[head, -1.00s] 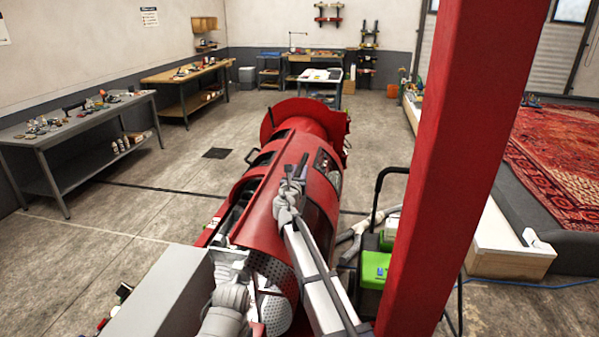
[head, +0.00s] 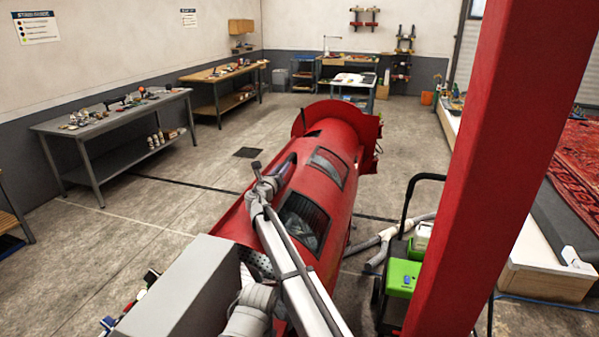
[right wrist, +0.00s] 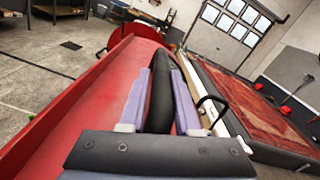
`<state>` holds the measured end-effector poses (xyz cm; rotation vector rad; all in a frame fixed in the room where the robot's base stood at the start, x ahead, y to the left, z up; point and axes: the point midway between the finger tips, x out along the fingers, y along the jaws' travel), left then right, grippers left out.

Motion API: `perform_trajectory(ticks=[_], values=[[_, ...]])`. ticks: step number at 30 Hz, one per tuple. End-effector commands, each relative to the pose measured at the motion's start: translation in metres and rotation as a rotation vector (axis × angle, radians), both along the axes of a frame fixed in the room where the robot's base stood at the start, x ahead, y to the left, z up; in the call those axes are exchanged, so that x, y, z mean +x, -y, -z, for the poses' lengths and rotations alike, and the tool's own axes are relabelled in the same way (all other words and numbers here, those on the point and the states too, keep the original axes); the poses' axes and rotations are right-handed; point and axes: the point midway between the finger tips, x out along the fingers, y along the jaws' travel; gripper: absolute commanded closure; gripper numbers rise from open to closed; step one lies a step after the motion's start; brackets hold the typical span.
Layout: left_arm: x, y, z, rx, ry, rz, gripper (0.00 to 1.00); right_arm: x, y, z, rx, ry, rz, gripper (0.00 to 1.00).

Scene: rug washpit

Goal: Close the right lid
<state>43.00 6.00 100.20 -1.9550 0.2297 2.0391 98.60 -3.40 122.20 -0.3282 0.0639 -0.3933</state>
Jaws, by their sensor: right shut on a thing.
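The red drum-shaped machine (head: 345,135) lies lengthwise in the middle of the head view. A curved red lid (head: 262,220) covers its near part and has a dark window (head: 303,222). A second dark window (head: 327,167) shows farther along. Perforated metal (head: 258,262) is visible at the near end beneath the red cover. My right gripper (head: 286,166) is over the left upper side of the machine. In the right wrist view its fingers (right wrist: 158,100) are shut around a black bar handle (right wrist: 161,85) beside a red curved surface. My left gripper is not seen.
A red post (head: 485,170) stands close on the right. A green-and-black wheeled machine (head: 404,275) and grey hoses (head: 380,240) are beside the drum. Grey and wooden benches (head: 120,125) line the left wall. Floor left of the drum is open.

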Motion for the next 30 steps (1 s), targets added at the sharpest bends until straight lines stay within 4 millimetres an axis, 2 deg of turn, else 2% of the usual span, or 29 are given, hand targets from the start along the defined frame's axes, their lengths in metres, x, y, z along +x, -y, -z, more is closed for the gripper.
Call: perform_trajectory(ticks=[3, 12, 13, 19, 30], values=[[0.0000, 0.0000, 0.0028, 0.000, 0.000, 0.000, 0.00, 0.0027, -0.0091, 0.0035, -0.011, -0.008, -0.003, 1.00], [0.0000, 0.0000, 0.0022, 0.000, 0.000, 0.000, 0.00, 0.0020, -0.0088, 0.0028, -0.012, -0.008, -0.002, 1.00], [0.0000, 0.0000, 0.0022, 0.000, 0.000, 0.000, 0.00, 0.0019, -0.0088, 0.0028, -0.012, -0.008, -0.002, 0.66], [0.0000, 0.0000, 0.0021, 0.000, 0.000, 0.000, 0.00, 0.0021, -0.0081, 0.0026, -0.013, -0.007, -0.002, 0.43], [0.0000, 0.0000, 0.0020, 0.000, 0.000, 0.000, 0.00, 0.0015, -0.0083, 0.0023, -0.013, -0.007, -0.002, 0.43]])
